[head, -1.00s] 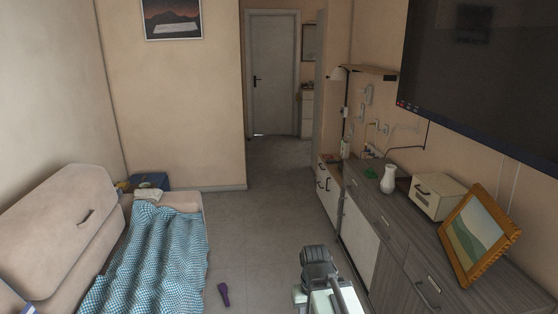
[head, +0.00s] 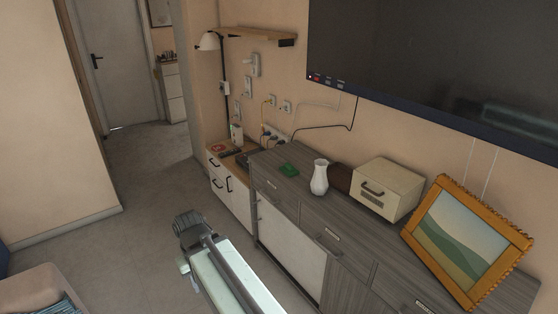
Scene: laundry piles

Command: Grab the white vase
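The white vase (head: 319,177) stands upright on the grey wooden sideboard (head: 290,211), near its far end. A small dark brown object (head: 341,179) is just to its right and a green item (head: 288,170) lies to its left. My arm reaches up from the bottom of the head view, in front of the sideboard and left of the vase. Its far end (head: 188,222) is clearly apart from the vase. The gripper's fingers cannot be made out.
A cream box (head: 385,188) and an orange-framed picture (head: 466,242) stand right of the vase. A large TV (head: 440,62) hangs above. The floor (head: 130,240) at left is open.

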